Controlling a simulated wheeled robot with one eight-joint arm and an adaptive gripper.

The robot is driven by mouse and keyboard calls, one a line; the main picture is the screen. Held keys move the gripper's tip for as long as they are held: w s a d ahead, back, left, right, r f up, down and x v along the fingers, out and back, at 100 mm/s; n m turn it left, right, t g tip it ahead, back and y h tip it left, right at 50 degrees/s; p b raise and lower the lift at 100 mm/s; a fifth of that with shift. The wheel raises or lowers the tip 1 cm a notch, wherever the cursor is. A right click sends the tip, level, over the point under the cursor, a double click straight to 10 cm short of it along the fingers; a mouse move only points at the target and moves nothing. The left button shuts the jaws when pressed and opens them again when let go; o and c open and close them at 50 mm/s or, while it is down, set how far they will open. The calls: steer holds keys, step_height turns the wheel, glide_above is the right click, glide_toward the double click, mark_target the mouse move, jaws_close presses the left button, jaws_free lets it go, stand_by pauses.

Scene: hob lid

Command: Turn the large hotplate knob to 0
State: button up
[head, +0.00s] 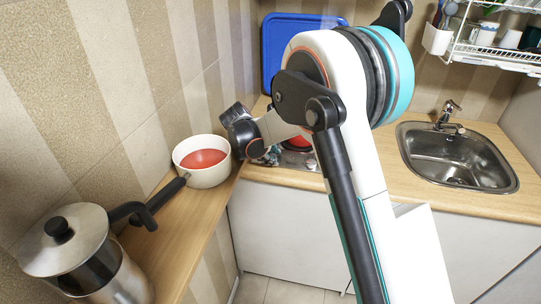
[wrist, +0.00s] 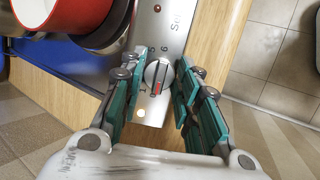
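A round silver hotplate knob (wrist: 158,75) sits on the steel hob panel (wrist: 176,32) in the wrist view. It carries a raised grip bar with a red mark, and the mark lies toward the bottom of the picture. Printed numbers stand above the knob. I cannot tell from the panel whether this is the large hotplate's knob. My gripper (wrist: 160,70) has its teal fingers apart, one on each side of the knob, close to it with no clear contact. In the head view my arm hides the knob and most of the hob.
A wooden counter edge (wrist: 222,38) borders the panel. In the head view a white pan (head: 212,177) and steel pot (head: 85,262) stand on the left shelf; a sink (head: 455,160) lies right.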

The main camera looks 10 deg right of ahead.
steer(key=o, duration=0.4)
steer(key=shift+c, duration=0.2)
step_height(320, 180, up, 10)
stand_by(0.4)
